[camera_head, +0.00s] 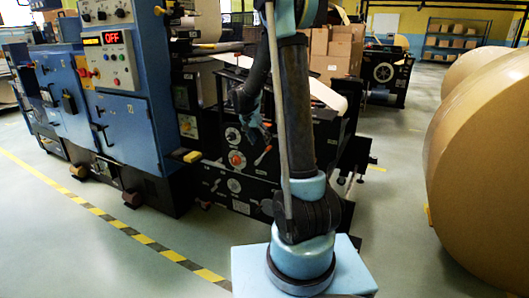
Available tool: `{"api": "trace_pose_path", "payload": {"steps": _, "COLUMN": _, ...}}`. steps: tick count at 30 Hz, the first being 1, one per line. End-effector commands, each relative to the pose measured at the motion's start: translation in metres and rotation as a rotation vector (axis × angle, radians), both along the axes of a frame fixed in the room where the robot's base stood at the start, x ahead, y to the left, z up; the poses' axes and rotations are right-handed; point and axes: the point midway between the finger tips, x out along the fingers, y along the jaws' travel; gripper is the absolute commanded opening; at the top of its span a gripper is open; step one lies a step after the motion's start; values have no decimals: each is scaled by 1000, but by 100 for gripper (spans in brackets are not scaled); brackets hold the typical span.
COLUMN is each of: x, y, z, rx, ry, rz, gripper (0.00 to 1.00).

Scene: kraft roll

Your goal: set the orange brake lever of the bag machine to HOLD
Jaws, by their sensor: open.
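The bag machine (150,115) is a long blue and black machine on the left and in the middle. A small orange-red lever (262,156) shows on its black lower panel, tilted up to the right, beside a round orange-red knob (236,159). It looks like the brake lever, but its markings, including HOLD, are too small to read. My gripper (261,137) hangs from my arm just above the lever, pointing down. It is open and appears empty. I cannot tell whether it touches the lever.
A control cabinet (108,60) with a red OFF display stands at the left. Large brown paper rolls (480,150) stand at the right. Stacked cartons (335,48) are behind. A yellow-black floor stripe (120,225) runs along the machine. The floor at front left is clear.

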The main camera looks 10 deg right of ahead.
Motion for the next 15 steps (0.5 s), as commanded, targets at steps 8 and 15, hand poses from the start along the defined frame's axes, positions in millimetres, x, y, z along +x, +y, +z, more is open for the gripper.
{"api": "trace_pose_path", "payload": {"steps": 8, "x": 9, "y": -17, "z": -41, "rx": -1, "ry": 0, "rz": -1, "gripper": 58}}
{"api": "trace_pose_path", "payload": {"steps": 15, "x": 14, "y": -27, "z": -64, "rx": -1, "ry": 0, "rz": -1, "gripper": 58}}
